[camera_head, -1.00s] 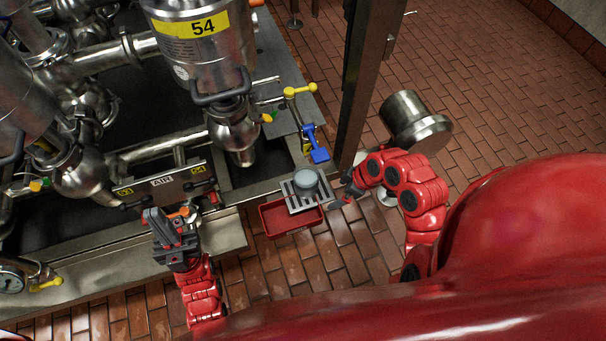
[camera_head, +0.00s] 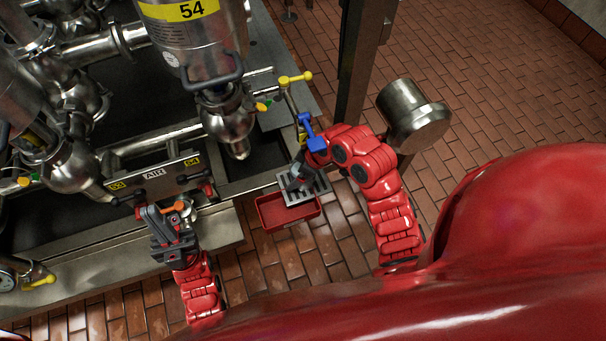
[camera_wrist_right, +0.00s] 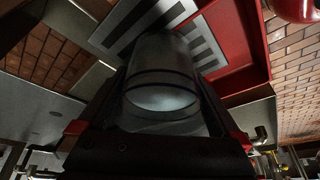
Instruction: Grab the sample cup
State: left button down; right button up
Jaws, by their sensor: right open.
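The sample cup (camera_wrist_right: 163,75) is a clear, grey-looking cylinder with a dark ring, standing on a slotted grey rack in the right wrist view.
A red tray (camera_head: 268,212) hangs under the rack at the platform edge. A blue valve handle (camera_head: 312,138) is close to my right forearm. A steel post (camera_head: 355,70) and a steel cylinder (camera_head: 405,110) stand to the right. Tiled floor is open beyond.

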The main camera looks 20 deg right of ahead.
jog(key=shift+r, duration=0.1)
jog(key=c, duration=1.6)
